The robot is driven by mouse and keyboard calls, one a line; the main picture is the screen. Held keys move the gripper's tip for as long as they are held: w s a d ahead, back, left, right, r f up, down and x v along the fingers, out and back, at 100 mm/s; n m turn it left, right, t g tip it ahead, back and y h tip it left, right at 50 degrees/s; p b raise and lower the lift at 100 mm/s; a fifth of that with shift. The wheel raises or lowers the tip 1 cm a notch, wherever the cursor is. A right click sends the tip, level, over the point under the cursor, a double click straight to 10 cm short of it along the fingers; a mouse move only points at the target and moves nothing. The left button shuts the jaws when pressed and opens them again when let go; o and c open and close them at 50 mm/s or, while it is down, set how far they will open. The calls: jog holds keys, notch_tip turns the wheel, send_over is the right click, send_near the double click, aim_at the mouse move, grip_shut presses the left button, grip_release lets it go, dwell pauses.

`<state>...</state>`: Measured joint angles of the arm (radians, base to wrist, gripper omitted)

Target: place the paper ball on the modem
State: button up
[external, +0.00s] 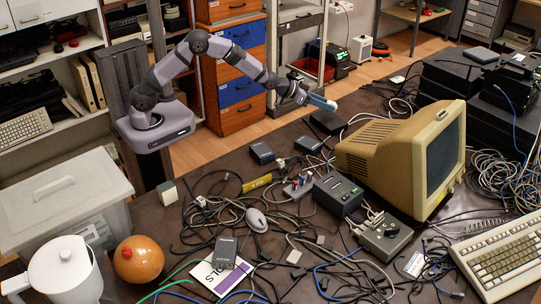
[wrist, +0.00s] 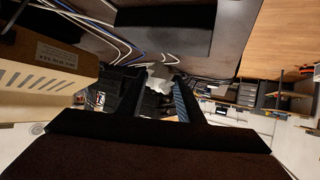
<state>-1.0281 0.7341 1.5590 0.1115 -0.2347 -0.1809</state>
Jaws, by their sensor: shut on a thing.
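My gripper (external: 318,101) is stretched out above the back of the table, left of and higher than the beige monitor. In the wrist view its fingers (wrist: 160,90) are shut on the paper ball (wrist: 160,76), a crumpled whitish lump at their tips. I cannot make out the ball in the external view. Several dark boxes lie on the table, and I cannot tell for sure which is the modem. A flat black box (external: 327,122) lies near below my gripper.
The beige monitor (external: 385,155) stands to the right. Two small dark boxes lie left of it, one of them near the back edge (external: 262,152). Cables, a mouse (external: 256,219) and a grey dial box (external: 383,236) clutter the table. An orange ball (external: 138,260) and white jug (external: 65,272) stand front left.

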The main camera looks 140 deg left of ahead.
jog(key=shift+f, duration=1.35)
jog(key=shift+f, duration=0.15)
jog(key=o, duration=1)
jog(key=shift+r, duration=0.25)
jog(key=shift+b+v, duration=0.65)
jog(key=shift+v, duration=5.3)
